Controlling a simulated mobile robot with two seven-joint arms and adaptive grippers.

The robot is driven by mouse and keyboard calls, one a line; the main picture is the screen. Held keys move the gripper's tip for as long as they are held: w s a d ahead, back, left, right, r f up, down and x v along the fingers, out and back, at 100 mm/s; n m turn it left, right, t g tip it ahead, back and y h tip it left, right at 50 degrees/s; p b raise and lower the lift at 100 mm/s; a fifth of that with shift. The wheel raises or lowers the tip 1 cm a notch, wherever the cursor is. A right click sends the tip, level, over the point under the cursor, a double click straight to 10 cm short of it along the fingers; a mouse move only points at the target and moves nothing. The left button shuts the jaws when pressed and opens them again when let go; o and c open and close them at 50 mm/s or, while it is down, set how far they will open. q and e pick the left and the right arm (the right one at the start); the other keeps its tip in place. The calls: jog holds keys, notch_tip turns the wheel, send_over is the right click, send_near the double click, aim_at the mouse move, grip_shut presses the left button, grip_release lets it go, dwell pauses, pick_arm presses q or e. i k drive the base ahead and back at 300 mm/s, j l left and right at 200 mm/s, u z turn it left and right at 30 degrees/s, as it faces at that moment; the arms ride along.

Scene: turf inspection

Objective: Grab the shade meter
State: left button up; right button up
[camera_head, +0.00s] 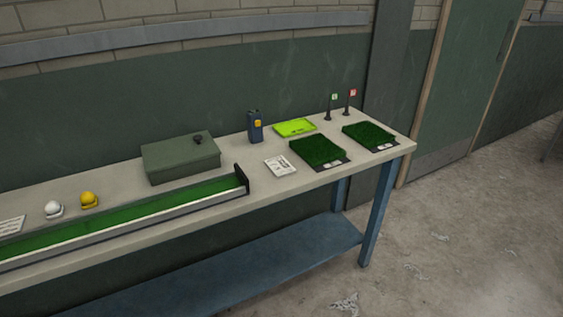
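A dark blue handheld device with a yellow patch (255,127), which looks like the shade meter, stands upright on the workbench (232,151) near its back edge. It is between the green box and the bright green tray and appears unobstructed. No label on it can be read. Neither of my grippers shows in the head view.
A green box (180,160) and a long turf channel (130,215) lie left of the device. A lime tray (295,128), a white card (280,167), two turf samples (319,150) (369,135) and two small flags (330,107) (348,102) are right. White (54,209) and yellow (89,200) balls sit far left.

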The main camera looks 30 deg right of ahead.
aim_at(255, 135)
jog(key=i+l+z, duration=0.2)
jog(key=z, duration=0.3)
jog(key=i+l+z, duration=0.15)
jog(key=z, duration=0.35)
jog(key=i+z, duration=0.5)
jog(key=k+j, duration=0.05)
jog(key=k, duration=0.1)
